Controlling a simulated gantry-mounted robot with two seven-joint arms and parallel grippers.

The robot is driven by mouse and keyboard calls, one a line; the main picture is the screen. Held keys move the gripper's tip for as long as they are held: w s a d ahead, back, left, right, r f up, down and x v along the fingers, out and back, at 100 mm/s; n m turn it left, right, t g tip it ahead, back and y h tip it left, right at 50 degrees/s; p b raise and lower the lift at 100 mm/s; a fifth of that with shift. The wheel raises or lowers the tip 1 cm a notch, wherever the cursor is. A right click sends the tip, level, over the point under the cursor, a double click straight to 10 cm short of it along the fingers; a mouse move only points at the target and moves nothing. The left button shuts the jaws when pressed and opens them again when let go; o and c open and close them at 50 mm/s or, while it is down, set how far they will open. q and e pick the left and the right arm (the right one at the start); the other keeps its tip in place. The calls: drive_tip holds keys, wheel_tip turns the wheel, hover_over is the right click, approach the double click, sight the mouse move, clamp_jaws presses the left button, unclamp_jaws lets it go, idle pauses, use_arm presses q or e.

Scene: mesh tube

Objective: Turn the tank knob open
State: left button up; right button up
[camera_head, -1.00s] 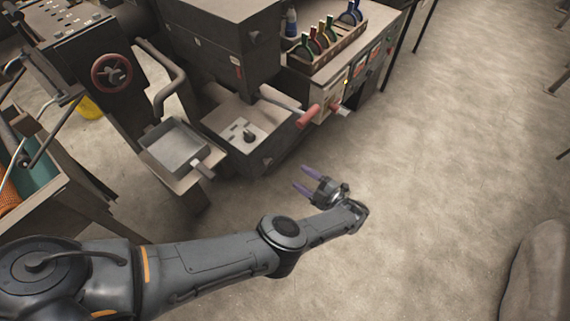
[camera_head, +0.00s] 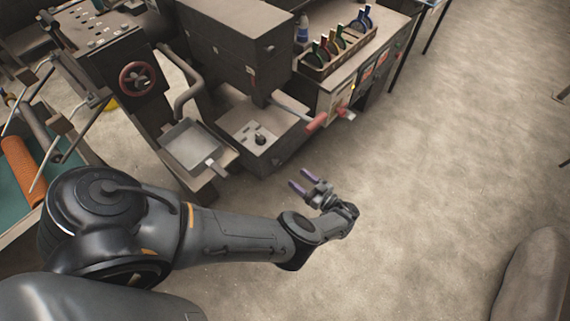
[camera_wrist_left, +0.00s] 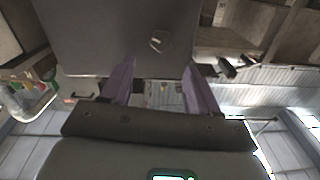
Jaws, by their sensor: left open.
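My left gripper (camera_head: 300,179) is open and empty, its two purple fingers apart above the floor in front of the machines. In the left wrist view its fingers (camera_wrist_left: 158,68) point at a grey surface bearing a small knob-like part (camera_wrist_left: 159,41); the gripper is not touching it. In the head view a red handwheel (camera_head: 137,78) sits on the dark machine at the upper left, and a black knob (camera_head: 260,139) stands on a light plate of the middle machine. I cannot tell which is the tank knob. My right gripper is not in view.
A metal tray (camera_head: 190,146) juts out left of the gripper. A red-handled lever (camera_head: 316,122) sticks out beyond it. A rack of coloured tools (camera_head: 338,50) stands on the bench. An orange roll (camera_head: 24,170) lies at left. The floor (camera_head: 450,180) at right is open.

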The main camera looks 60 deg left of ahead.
sight(279, 164)
use_arm(q)
drive_tip(key=p+x, duration=0.1)
drive_tip(key=x, duration=0.7)
drive_tip(key=shift+d+p, duration=0.1)
drive_tip(key=shift+p, duration=0.3)
drive_tip(key=shift+s+a, duration=0.25)
drive_tip(key=shift+a, duration=0.3)
drive_tip(key=c, duration=1)
drive_tip(key=n, duration=0.2)
drive_tip(key=shift+n, duration=0.3)
drive_tip(key=shift+c, duration=0.2)
drive_tip(key=shift+n+b, duration=0.4)
drive_tip(key=shift+n, duration=0.7)
drive_tip(key=o, duration=1)
